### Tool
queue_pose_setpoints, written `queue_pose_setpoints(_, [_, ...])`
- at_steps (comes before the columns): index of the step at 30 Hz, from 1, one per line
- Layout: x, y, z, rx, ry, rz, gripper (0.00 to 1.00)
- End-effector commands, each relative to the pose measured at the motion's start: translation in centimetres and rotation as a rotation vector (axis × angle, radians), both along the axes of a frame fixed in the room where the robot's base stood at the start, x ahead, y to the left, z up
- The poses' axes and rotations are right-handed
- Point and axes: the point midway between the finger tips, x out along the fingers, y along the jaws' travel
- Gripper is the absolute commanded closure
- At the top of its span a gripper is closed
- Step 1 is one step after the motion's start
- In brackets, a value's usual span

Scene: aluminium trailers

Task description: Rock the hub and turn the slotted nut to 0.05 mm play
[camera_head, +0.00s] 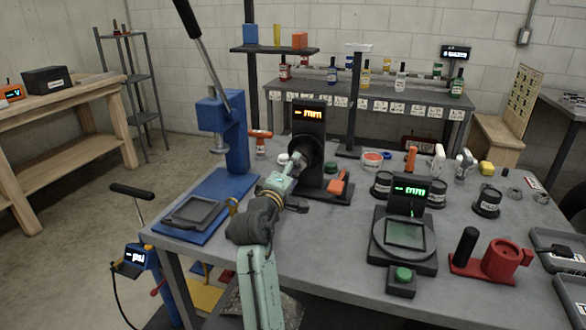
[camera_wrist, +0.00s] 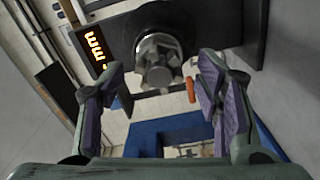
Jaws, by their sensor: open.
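A black stand (camera_head: 312,130) on the grey workbench carries an orange display (camera_head: 308,113) showing "- mm" with no readable figure. The hub sits on this stand, mostly hidden behind my gripper in the head view. In the wrist view the hub's grey slotted nut (camera_wrist: 158,58) faces me, with notches around its rim and a round centre. My gripper (camera_head: 292,166) reaches toward it from the front. In the wrist view my gripper (camera_wrist: 160,72) is open, its purple pads on either side of the nut with clear gaps.
A blue press (camera_head: 224,130) stands left of the hub stand. An orange-handled item (camera_head: 338,182) lies at the stand's right. A scale with a green display (camera_head: 410,188) and a red fixture (camera_head: 500,260) stand farther right. Small cans stand behind the scale.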

Motion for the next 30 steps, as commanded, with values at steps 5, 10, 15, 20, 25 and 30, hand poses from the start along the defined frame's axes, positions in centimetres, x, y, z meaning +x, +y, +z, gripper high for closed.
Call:
queue_pose_setpoints(5, [-3.8,1.3,-0.1,0.000,-0.001,0.003,0.41])
queue_pose_setpoints(10, [-7.0,2.4,0.0,0.000,0.000,0.004,0.41])
queue_pose_setpoints(15, [-9.0,3.0,0.0,0.000,0.000,0.001,0.41])
queue_pose_setpoints(20, [-9.7,3.2,0.0,-0.001,0.000,0.001,0.41])
queue_pose_setpoints(25, [-9.7,3.2,0.0,-0.001,0.000,0.001,0.41])
queue_pose_setpoints(30, [-9.7,3.9,0.3,0.011,-0.016,0.021,0.41])
